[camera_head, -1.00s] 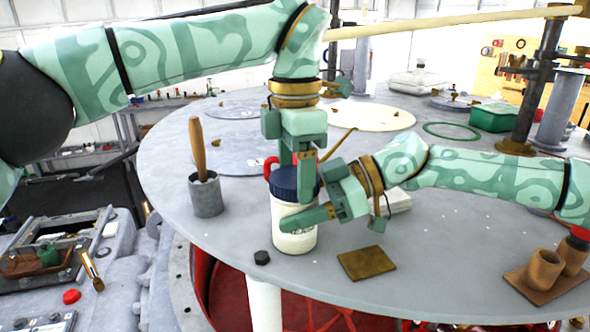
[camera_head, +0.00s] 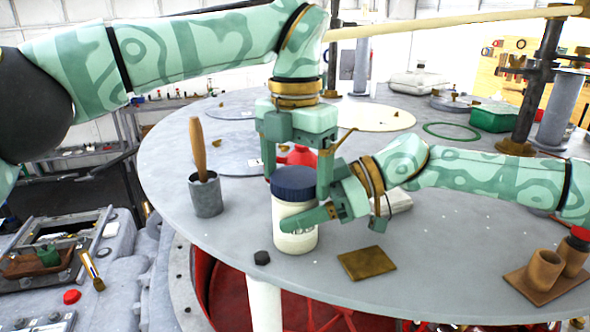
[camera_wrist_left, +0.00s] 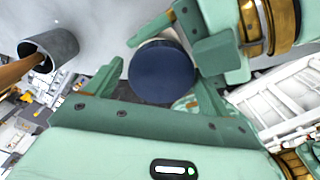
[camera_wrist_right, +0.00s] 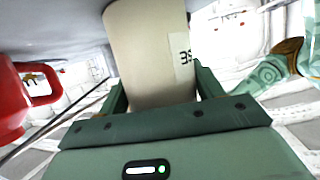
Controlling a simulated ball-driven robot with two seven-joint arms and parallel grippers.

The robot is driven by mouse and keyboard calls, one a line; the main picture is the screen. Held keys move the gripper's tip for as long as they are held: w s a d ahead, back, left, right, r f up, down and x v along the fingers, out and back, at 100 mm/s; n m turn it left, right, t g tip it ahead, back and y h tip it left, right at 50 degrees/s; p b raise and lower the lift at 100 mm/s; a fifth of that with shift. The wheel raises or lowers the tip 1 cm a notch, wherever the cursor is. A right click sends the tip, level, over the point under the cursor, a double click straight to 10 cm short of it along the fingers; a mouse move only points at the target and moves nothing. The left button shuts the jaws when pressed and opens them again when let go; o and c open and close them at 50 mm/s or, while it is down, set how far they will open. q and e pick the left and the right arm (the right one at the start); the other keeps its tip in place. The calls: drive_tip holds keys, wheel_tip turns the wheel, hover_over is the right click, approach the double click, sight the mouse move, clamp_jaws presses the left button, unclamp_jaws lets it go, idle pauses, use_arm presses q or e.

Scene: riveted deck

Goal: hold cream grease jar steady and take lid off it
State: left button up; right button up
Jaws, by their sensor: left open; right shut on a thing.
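The cream grease jar (camera_head: 297,240) stands upright on the round grey table, with its dark blue lid (camera_head: 293,184) on top. My right gripper (camera_head: 297,222) is shut on the jar's body from the right; the cream body also fills the middle of the right wrist view (camera_wrist_right: 150,50). My left gripper (camera_head: 296,166) is open and points down just above the lid. In the left wrist view the lid (camera_wrist_left: 161,72) lies between the spread fingers. Whether a finger touches the lid, I cannot tell.
A red object (camera_head: 300,156) stands close behind the jar. A grey pot (camera_head: 206,196) with a wooden-handled tool is to the left. The table's front edge is near.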

use_arm(q)
wheel_tip(320, 180, up, 4)
drive_tip(key=shift+s+d+r, duration=0.1)
drive_tip(key=shift+r, duration=0.15)
drive_tip(key=shift+c, duration=0.2)
drive_tip(key=shift+r+m, duration=1)
drive_tip(key=shift+r, duration=0.55)
wheel_tip(320, 180, down, 8)
drive_tip(key=shift+r, duration=0.15)
drive_tip(key=c, duration=1)
drive_tip(key=o, duration=1.1)
